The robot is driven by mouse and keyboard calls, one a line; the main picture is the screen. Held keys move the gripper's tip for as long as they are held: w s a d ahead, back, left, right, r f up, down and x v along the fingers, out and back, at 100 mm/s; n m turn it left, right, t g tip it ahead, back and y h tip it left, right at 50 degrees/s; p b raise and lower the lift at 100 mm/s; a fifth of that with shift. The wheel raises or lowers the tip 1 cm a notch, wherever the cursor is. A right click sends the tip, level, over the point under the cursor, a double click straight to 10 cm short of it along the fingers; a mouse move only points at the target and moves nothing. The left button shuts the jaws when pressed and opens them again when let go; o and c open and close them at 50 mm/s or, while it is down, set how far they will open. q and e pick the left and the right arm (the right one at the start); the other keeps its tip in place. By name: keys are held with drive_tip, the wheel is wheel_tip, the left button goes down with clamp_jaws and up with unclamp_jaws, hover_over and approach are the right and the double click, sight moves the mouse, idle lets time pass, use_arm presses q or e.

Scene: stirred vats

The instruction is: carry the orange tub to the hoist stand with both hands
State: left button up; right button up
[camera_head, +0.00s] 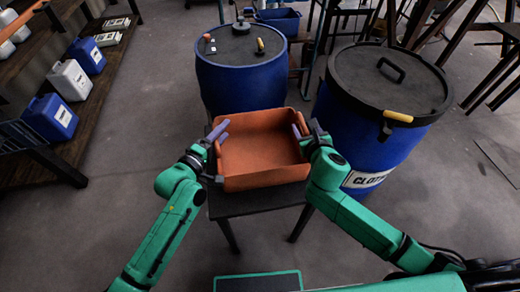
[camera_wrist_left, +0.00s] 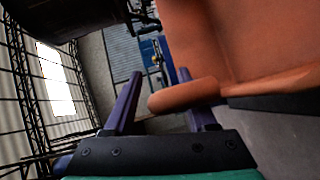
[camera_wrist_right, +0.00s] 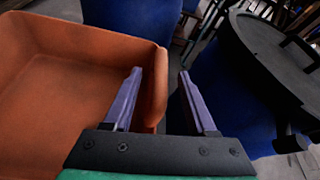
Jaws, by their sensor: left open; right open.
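The orange tub (camera_head: 262,130) is empty and sits on a small dark stand (camera_head: 250,203) in front of me. My left gripper (camera_head: 215,135) is at the tub's left side, with its fingers apart. In the left wrist view the tub's rounded rim part (camera_wrist_left: 185,95) reaches between the open fingers (camera_wrist_left: 163,112). My right gripper (camera_head: 305,135) is at the tub's right side. In the right wrist view its open fingers (camera_wrist_right: 160,105) stand on either side of the tub's right wall (camera_wrist_right: 156,88). I cannot tell which thing is the hoist stand.
A blue drum (camera_head: 240,82) with small items on its lid stands behind the tub. A larger lidded blue drum (camera_head: 375,145) stands close on the right. A shelf with jugs (camera_head: 70,80) runs along the left. The floor between shelf and stand is clear.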

use_arm(q)
clamp_jaws()
use_arm(e)
clamp_jaws()
idle(1.0)
